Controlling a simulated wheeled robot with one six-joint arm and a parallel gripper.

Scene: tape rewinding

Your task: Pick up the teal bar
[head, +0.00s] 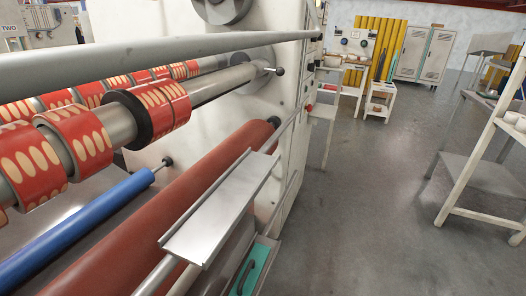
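A teal piece (261,265) shows at the bottom of the head view, below the grey metal tray of the machine. It is long and flat, with a dark curved handle-like part (244,276) beside it, and its lower end is cut off by the picture edge. I cannot tell for certain that it is the teal bar. Small greenish items (514,118) lie on a white rack at the right edge, too small to make out. My gripper is not in view.
A rewinding machine fills the left, with red-and-cream tape rolls (155,108), a blue roller (75,232), a red roller (160,215) and a grey tray (222,210). A white rack (470,165) stands right. Grey floor (370,210) between them is clear. Cabinets (424,55) stand behind.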

